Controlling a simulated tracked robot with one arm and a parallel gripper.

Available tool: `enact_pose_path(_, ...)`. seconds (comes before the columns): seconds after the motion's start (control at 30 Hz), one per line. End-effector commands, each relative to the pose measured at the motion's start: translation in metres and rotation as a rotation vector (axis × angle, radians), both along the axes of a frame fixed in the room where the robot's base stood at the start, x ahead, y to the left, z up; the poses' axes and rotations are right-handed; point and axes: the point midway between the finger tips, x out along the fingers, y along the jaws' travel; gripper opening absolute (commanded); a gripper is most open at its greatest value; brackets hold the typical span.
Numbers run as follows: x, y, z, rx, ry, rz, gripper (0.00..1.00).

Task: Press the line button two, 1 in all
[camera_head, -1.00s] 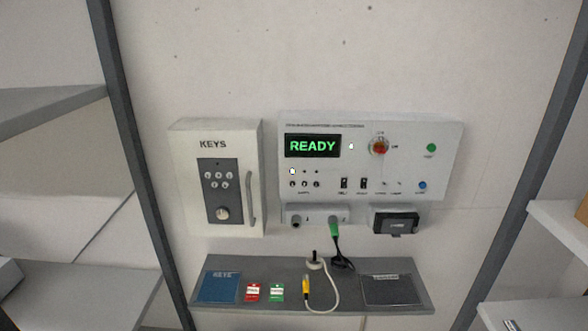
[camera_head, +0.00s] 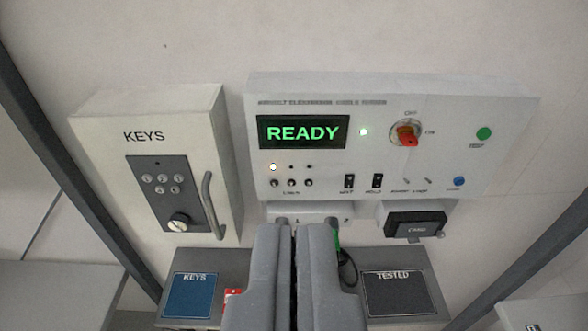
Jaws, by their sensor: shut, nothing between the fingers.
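A white tester panel (camera_head: 400,100) is fixed to the wall, with its screen (camera_head: 303,133) reading READY in green. At its lower left is a row of 3 small dark line buttons, with line button two (camera_head: 291,183) in the middle. Above them are 3 small lamps; the left lamp (camera_head: 273,167) glows and the other two are dark. My gripper (camera_head: 295,230) is shut and empty at the bottom of the view. In the picture, its tips lie below the button row, apart from the buttons. It hides part of the shelf and the sockets.
A white key box (camera_head: 150,110) with a handle stands out at the left. The panel also carries a red-orange knob (camera_head: 406,134), a green button (camera_head: 484,134) and a blue button (camera_head: 459,181). A card holder (camera_head: 415,225) juts out below. Grey posts flank both sides.

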Motion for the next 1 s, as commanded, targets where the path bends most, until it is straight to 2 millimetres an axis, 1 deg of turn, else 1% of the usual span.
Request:
enact_pose_path(0.3,0.001,0.000,0.000,-0.002,0.003,0.001,0.00)
enact_pose_path(0.37,0.006,0.000,-0.002,-0.008,0.012,0.007,0.00)
enact_pose_path(0.47,0.025,-0.003,-0.014,-0.033,0.049,0.030,0.00)
enact_pose_path(0.57,0.056,-0.006,-0.036,-0.078,0.109,0.074,0.00)
enact_pose_path(0.6,0.071,-0.006,-0.047,-0.102,0.138,0.096,0.00)
enact_pose_path(0.67,0.092,-0.007,-0.068,-0.136,0.183,0.133,0.00)
enact_pose_path(0.7,0.105,-0.007,-0.082,-0.161,0.212,0.158,0.00)
enact_pose_path(0.8,0.133,-0.008,-0.119,-0.215,0.279,0.225,0.00)
enact_pose_path(0.9,0.156,-0.009,-0.158,-0.265,0.338,0.290,0.00)
enact_pose_path(1.0,0.172,-0.008,-0.196,-0.309,0.390,0.352,0.00)
